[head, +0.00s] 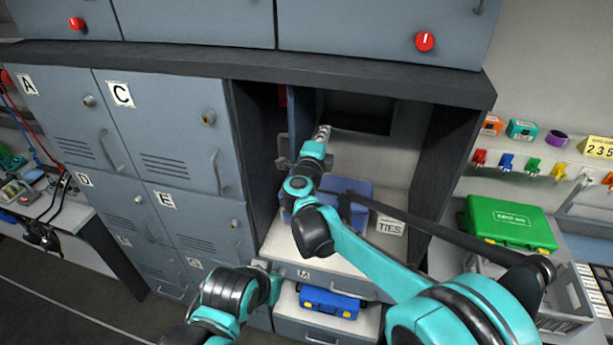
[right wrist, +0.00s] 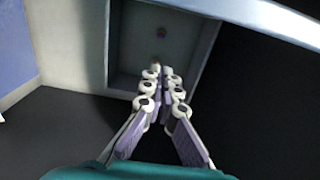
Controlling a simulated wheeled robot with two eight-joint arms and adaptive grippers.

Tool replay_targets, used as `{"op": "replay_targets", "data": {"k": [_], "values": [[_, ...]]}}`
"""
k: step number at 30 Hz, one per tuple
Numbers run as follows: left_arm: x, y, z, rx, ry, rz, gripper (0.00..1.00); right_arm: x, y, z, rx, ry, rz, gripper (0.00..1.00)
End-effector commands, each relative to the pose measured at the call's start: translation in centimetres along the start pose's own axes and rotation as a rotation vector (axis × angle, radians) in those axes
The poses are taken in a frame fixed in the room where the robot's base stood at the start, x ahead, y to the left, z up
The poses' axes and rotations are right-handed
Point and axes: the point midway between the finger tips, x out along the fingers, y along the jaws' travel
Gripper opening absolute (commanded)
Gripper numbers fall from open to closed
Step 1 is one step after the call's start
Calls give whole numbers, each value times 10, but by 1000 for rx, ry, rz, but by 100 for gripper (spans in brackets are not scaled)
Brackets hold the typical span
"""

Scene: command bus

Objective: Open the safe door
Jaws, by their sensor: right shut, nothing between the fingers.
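The safe (head: 360,112) appears as a dark, box-like opening at the back of the upper cabinet compartment in the head view. A grey-blue upright panel (head: 303,108) stands at its left and looks like the door swung outward, seen nearly edge-on. My right gripper (head: 323,132) is in front of the opening, near this panel, shut and empty. In the right wrist view its closed fingers (right wrist: 161,72) point into a grey recess (right wrist: 135,60); touching cannot be told. My left gripper (head: 266,272) is low, by the drawer front, its fingers too unclear to judge.
Grey lockers (head: 165,125) stand at the left. A blue box (head: 345,200) and a TIES label (head: 390,226) are on the shelf under my right arm. A blue case (head: 329,302) is in the drawer below. A green case (head: 508,222) stands right. The compartment's side walls are close.

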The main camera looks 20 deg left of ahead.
Motion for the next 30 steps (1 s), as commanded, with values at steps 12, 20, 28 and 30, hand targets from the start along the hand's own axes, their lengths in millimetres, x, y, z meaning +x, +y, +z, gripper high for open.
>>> {"op": "replay_targets", "data": {"k": [12,20,28,30], "values": [[3,0,2,0,0,0,0,-54,0,0,0,-1,0,0],[3,0,2,0,0,0,0,-87,0,0,0,-1,0,0],[3,0,2,0,0,0,0,-121,0,0,0,-2,0,0],[3,0,2,0,0,0,0,-130,0,1,0,-1,0,0]]}}
